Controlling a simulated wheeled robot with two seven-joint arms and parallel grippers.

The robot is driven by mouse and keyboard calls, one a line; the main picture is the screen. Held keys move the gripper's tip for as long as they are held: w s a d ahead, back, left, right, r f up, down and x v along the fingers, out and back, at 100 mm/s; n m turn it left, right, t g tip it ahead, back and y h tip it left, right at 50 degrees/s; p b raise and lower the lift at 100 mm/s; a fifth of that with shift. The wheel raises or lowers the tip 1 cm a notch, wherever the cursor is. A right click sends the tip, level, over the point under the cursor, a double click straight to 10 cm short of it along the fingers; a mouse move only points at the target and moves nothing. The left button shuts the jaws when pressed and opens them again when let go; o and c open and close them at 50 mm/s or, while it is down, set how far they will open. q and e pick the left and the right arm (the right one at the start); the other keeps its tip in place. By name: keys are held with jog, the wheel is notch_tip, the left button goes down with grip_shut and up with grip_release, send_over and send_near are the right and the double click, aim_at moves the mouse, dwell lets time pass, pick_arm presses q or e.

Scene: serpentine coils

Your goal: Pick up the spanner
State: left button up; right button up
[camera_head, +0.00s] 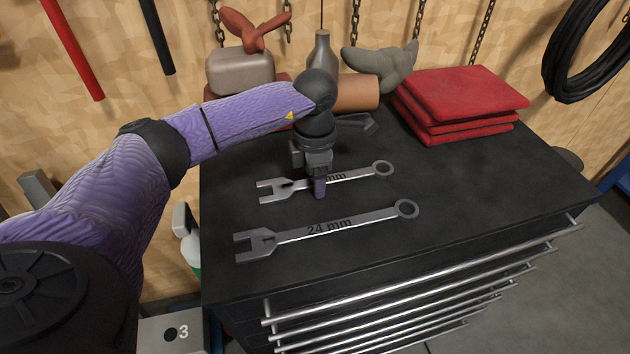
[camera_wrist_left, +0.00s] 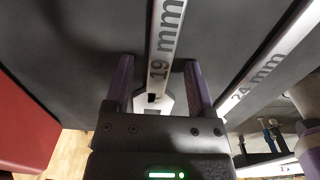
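Two grey metal spanners lie on the black top of the tool cabinet. The smaller 19 mm spanner (camera_head: 350,177) is farther back, and the larger 24 mm spanner (camera_head: 335,228) lies nearer the front edge. My left gripper (camera_head: 319,188) points down over the 19 mm spanner and hides part of its handle. In the left wrist view the fingers of my left gripper (camera_wrist_left: 160,85) are apart, one on each side of the 19 mm spanner (camera_wrist_left: 164,50). Dark gaps show between the fingers and the handle. The 24 mm spanner (camera_wrist_left: 262,62) lies outside the right finger. My right gripper does not show.
Folded red cloths (camera_head: 460,105) lie at the back right of the cabinet top (camera_head: 480,185). A grey bottle (camera_head: 322,52), a brown cylinder (camera_head: 358,93) and grey gloves (camera_head: 382,62) stand behind my left gripper. The right part of the top is clear.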

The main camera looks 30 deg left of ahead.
pick_arm(q)
grip_shut()
